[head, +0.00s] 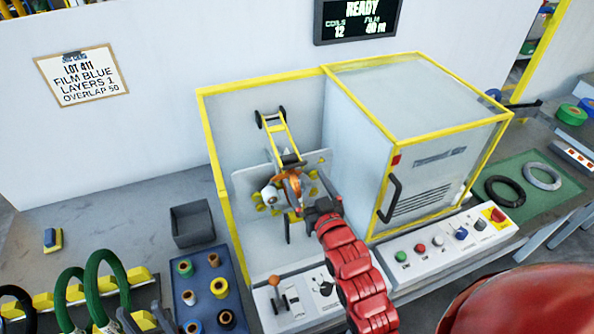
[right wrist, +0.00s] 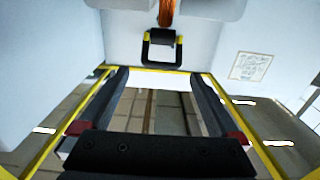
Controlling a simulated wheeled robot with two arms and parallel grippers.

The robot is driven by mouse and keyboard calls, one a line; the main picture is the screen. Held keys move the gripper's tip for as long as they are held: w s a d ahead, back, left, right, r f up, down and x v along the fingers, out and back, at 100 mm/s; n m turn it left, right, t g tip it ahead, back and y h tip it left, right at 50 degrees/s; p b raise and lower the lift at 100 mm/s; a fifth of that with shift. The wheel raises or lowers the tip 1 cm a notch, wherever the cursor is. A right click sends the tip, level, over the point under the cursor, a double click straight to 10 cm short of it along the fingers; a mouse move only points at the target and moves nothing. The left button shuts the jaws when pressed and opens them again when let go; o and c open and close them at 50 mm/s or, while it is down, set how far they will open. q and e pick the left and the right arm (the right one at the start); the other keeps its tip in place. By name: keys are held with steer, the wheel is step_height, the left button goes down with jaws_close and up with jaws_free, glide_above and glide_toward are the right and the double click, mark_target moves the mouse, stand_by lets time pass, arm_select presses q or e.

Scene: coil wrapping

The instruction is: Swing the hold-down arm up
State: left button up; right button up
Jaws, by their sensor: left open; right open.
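A yellow-railed frame with black ends (head: 279,131), which looks like the hold-down arm, slants up and left from the orange coil (head: 292,186) in the machine. My right gripper (head: 305,195) is in front of the coil, and my red arm partly hides it. In the right wrist view my right gripper (right wrist: 157,74) is open, with nothing between its two dark fingers. A black loop handle with yellow collars (right wrist: 146,53) is just beyond the fingertips, apart from them. I cannot tell whether it belongs to the hold-down arm. My left gripper (head: 143,314) is open at the bottom left.
A yellow-edged enclosure (head: 211,155) surrounds the work area, with a white cabinet (head: 350,130) on its right. A button panel (head: 440,243) runs along the front. Blue tray (head: 190,291) with spools, grey bin (head: 192,224) and green coils (head: 95,285) are to the left.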

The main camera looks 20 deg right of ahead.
mark_target(297, 165)
steer(key=w+p, duration=0.1)
steer(key=w, duration=0.2)
steer(key=w+p, duration=0.1)
steer(key=w, duration=0.2)
steer(key=shift+w+a+r, duration=0.1)
steer(key=shift+w+r, duration=0.1)
steer(key=shift+w, duration=0.2)
steer(key=shift+c, duration=0.3)
jaws_close()
